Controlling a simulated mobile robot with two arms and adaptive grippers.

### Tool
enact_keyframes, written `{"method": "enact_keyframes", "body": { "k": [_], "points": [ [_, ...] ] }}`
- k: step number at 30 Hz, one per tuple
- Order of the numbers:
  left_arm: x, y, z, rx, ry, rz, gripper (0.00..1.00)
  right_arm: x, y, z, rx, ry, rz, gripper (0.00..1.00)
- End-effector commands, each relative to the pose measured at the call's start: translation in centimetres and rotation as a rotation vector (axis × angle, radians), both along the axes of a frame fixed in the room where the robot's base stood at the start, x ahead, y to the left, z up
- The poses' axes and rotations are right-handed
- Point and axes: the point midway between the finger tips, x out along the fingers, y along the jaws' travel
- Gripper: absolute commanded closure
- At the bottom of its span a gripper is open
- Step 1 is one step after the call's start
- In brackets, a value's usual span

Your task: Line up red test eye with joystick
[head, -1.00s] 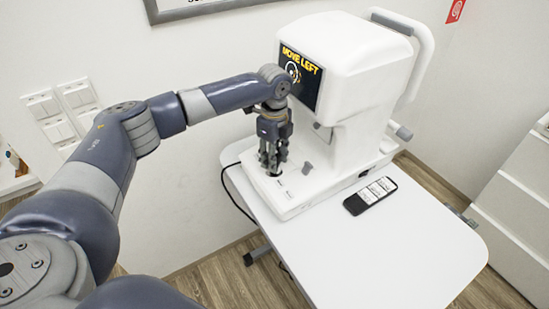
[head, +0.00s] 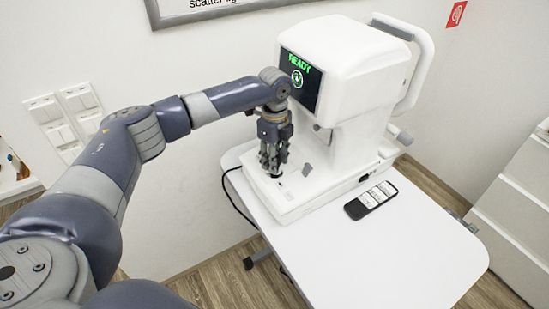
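The white eye test machine (head: 350,75) stands on a white table. Its dark screen (head: 300,80) shows green "READY" text above a green and white ring figure. My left gripper (head: 272,168) points down over the machine's base, at the joystick. The joystick is mostly hidden by the fingers; only a dark part shows at their tips. I cannot tell whether the fingers are closed on it. A red test eye cannot be made out on the screen. My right gripper is out of view.
A black remote-like device with white labels (head: 370,200) lies on the white table (head: 390,255), right of the machine's base. A grey knob (head: 307,169) stands on the base near the gripper. White drawers (head: 515,210) are at the right. The table's front is clear.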

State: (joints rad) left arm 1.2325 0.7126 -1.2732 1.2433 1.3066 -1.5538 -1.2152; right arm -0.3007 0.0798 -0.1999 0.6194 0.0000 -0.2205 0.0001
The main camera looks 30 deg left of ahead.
Motion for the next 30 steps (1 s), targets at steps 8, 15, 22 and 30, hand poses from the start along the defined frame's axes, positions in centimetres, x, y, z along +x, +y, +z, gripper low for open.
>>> {"method": "enact_keyframes", "body": {
  "k": [8, 15, 22, 30],
  "points": [
    [0.0, 0.0, 0.0, 0.0, 0.001, -0.001, 0.45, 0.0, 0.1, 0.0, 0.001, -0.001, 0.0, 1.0],
    [0.0, 0.0, 0.7, -0.001, 0.0, -0.001, 0.45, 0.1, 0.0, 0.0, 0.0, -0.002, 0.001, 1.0],
    [0.1, 0.0, 5.0, -0.001, -0.003, -0.001, 0.45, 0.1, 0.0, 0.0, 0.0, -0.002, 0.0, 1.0],
    [0.1, -0.1, 10.2, -0.001, -0.002, -0.001, 0.45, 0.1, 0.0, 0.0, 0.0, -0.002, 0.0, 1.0]
  ]
}}
